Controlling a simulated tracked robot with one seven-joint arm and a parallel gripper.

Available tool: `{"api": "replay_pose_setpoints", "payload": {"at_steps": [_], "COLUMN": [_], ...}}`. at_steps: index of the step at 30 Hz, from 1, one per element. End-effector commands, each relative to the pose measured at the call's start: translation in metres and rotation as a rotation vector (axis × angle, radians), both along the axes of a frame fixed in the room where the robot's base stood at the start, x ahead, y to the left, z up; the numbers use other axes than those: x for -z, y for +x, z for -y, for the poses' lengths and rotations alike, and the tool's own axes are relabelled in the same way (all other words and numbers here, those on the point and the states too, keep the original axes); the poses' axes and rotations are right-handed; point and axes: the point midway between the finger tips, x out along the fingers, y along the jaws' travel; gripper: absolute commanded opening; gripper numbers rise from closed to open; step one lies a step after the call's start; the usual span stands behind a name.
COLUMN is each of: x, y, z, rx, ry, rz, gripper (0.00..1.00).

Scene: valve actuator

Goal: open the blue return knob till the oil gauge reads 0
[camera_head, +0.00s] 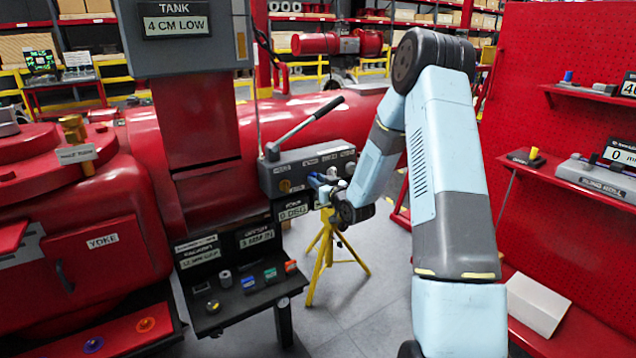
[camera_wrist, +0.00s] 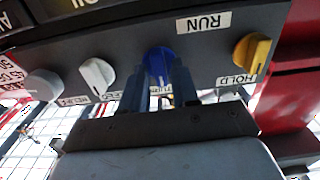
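The blue return knob (camera_wrist: 157,64) sits on the dark control panel (camera_wrist: 125,45), partly covered by my gripper. A tag partly visible below it ends in "TURN". My gripper (camera_wrist: 159,80) has one finger on each side of the knob, partly spread. Whether the fingers touch it is unclear. In the head view my gripper (camera_head: 326,183) is at the right end of the grey pump box (camera_head: 290,178), and the knob cannot be made out there. A small display (camera_head: 293,211) below the box seems to start with 0; its caption is too small to read. The tank sign (camera_head: 176,20) reads "4 CM LOW".
In the wrist view a yellow HOLD knob (camera_wrist: 251,52) stands to the right, a white knob (camera_wrist: 97,74) and a grey knob (camera_wrist: 43,84) to the left. A long lever (camera_head: 305,122) rises from the pump box. A yellow tripod (camera_head: 327,255) stands below my gripper.

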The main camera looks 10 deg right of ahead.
Motion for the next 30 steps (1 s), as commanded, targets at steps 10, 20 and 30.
{"api": "replay_pose_setpoints", "payload": {"at_steps": [10, 20, 30], "x": [0.0, 0.0001, 0.0001], "y": [-0.0002, -0.0002, -0.0006], "z": [0.0005, 0.0006, -0.0012], "rx": [0.0, 0.001, -0.001], "ry": [0.0, -0.015, -0.176], "rz": [0.0, 0.005, 0.057], "gripper": [0.0, 0.0, 0.0]}}
